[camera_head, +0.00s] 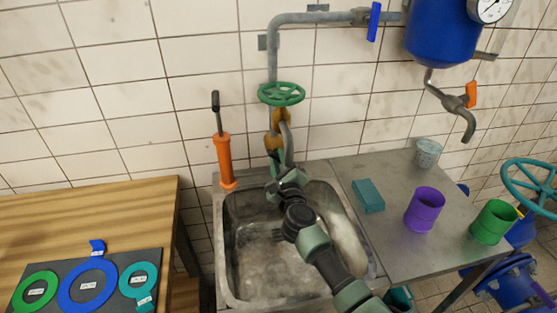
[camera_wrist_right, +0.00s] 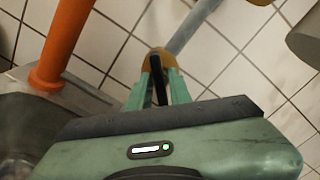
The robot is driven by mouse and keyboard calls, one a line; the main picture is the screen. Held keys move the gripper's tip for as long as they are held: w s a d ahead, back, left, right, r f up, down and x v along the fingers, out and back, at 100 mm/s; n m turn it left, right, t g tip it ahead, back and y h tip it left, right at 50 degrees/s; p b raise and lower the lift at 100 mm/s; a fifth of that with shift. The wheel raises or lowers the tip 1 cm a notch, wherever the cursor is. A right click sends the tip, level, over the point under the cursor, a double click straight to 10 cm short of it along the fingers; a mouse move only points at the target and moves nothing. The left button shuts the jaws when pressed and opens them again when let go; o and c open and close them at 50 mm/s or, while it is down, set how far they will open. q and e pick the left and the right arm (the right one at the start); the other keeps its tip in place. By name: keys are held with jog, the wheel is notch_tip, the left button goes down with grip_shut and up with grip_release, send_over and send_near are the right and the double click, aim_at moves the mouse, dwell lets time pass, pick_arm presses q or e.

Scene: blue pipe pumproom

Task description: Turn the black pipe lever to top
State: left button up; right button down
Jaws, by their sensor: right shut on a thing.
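My right gripper (camera_head: 277,162) reaches up over the sink to the yellow valve body on the grey wall pipe (camera_head: 273,65). In the right wrist view, its two green fingers (camera_wrist_right: 160,82) are shut on the black pipe lever (camera_wrist_right: 158,88). The lever shows as a short dark bar between them, below the yellow pipe fitting (camera_wrist_right: 158,60). In the head view my gripper and wrist hide most of the lever, so I cannot tell its full angle there. My left gripper is not in view.
A green handwheel (camera_head: 282,93) is just above the valve. An orange hand pump (camera_head: 224,160) stands left of the sink (camera_head: 232,280). A teal block (camera_head: 368,195), purple cup (camera_head: 425,209), green cup (camera_head: 493,222) and metal bucket (camera_head: 428,153) are on the right counter.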

jog(key=shift+n+p, duration=0.65)
jog(key=shift+n, duration=0.15)
jog(key=shift+a+n+p, duration=0.1)
jog(key=shift+n+p, duration=0.6)
jog(key=shift+n, duration=0.5)
jog(key=n+p, duration=0.1)
jog(key=n, duration=0.3)
jog(key=shift+f+n+p, duration=0.2)
jog(key=shift+n+p, duration=0.15)
jog(key=shift+n, duration=0.05)
jog(key=shift+f, duration=0.1)
jog(key=c, duration=1.5)
grip_release()
